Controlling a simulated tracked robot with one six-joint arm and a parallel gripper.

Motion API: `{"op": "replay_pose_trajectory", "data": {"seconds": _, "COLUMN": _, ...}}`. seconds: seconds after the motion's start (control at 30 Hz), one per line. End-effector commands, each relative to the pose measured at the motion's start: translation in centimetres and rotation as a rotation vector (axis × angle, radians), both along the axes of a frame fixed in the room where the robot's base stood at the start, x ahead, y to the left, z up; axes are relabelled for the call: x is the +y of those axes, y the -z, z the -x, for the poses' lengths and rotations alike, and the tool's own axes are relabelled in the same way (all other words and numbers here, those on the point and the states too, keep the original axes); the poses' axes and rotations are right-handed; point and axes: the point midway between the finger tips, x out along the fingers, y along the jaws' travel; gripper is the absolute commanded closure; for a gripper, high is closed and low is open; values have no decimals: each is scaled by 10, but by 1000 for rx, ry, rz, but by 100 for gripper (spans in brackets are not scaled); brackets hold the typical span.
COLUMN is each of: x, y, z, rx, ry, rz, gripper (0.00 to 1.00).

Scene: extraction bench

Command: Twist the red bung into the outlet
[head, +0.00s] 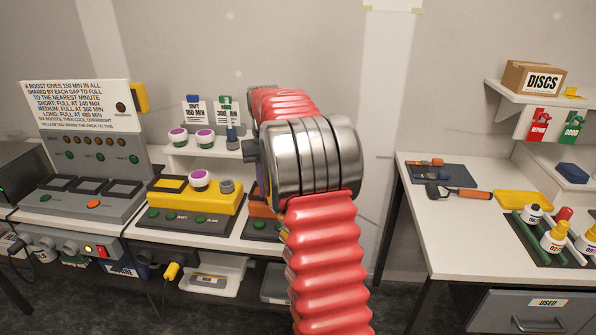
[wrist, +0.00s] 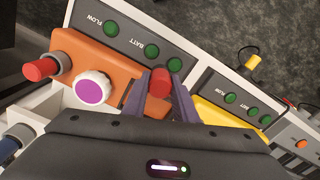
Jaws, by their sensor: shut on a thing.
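In the wrist view my gripper (wrist: 160,80) is shut on a small red cylinder, the red bung (wrist: 159,82), held between its two dark purple fingers. The bung appears over the orange unit (wrist: 96,58), near its dark front panel; whether it touches anything there I cannot tell. A grey collar with a red top (wrist: 44,67) stands on the orange unit, beside a white cap with a purple top (wrist: 92,87). I cannot tell whether that collar is the outlet. In the head view my arm hides my gripper, the bung and most of the orange unit (head: 263,213).
A yellow unit (head: 190,198) stands beside the orange one, with a purple-topped cap on it. The right-hand table (head: 420,212) holds tools and bottles. Bare floor lies between the benches.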

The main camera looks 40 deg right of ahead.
Motion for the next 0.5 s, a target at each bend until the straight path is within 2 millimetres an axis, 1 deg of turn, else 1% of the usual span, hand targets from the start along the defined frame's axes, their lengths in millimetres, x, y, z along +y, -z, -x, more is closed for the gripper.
{"op": "replay_pose_trajectory", "data": {"seconds": 0.03, "x": 22, "y": 8, "z": -6, "rx": 2, "ry": -35, "rz": -1, "gripper": 100}}
{"op": "replay_pose_trajectory", "data": {"seconds": 0.23, "x": 98, "y": 41, "z": -22, "rx": 2, "ry": -156, "rz": -1, "gripper": 100}}
{"op": "replay_pose_trajectory", "data": {"seconds": 0.3, "x": 125, "y": 52, "z": -24, "rx": 2, "ry": -199, "rz": -1, "gripper": 100}}
{"op": "replay_pose_trajectory", "data": {"seconds": 0.37, "x": 149, "y": 62, "z": -24, "rx": 2, "ry": -237, "rz": -1, "gripper": 100}}
{"op": "replay_pose_trajectory", "data": {"seconds": 0.5, "x": 203, "y": 84, "z": -21, "rx": 2, "ry": -324, "rz": 0, "gripper": 100}}
